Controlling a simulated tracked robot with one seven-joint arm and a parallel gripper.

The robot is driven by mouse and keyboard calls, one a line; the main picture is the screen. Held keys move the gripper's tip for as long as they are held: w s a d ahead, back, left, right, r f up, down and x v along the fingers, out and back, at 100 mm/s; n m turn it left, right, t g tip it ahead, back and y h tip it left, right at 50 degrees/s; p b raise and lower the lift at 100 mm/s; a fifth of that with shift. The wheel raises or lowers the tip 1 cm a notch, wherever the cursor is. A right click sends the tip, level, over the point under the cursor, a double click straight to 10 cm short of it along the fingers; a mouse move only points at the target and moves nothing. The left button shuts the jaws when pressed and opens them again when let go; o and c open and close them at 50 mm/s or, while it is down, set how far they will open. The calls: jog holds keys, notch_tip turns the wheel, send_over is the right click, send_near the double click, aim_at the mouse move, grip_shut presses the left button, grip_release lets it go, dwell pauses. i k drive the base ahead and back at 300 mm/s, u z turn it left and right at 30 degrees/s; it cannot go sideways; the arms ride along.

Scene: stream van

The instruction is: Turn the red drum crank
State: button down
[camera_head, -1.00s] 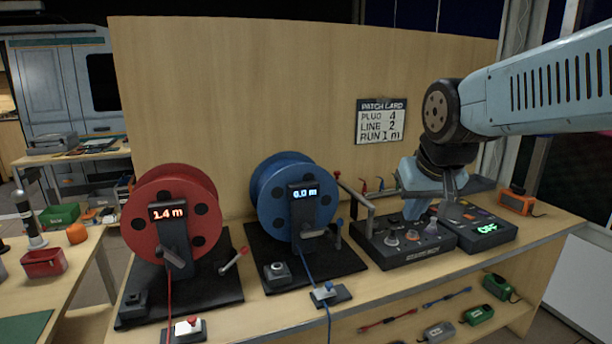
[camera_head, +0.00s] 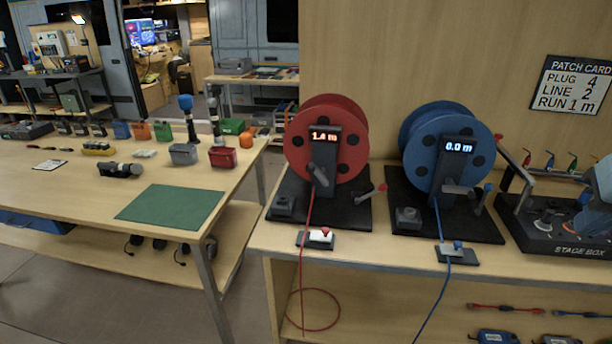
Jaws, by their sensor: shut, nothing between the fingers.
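The red drum (camera_head: 327,140) stands upright on a black base plate (camera_head: 345,214) near the left end of the bench. Its grey crank (camera_head: 320,175) sits on the front below a display reading about 1.4 m, partly blurred. A red cable runs down from the drum past the bench edge. My gripper (camera_head: 598,210) shows only partly at the right edge, over the stage box, far right of the red drum and touching neither drum nor crank. It is shut and empty; its fingertips are mostly cut off.
A blue drum (camera_head: 446,148) with its own crank and a 0.0 m display stands between the red drum and my gripper. The stage box (camera_head: 560,240) is at the right. A patch card (camera_head: 570,86) hangs behind.

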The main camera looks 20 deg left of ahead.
aim_at(320, 173)
jog(key=z, duration=1.8)
jog(key=i, duration=0.05)
jog(key=u, duration=2.95)
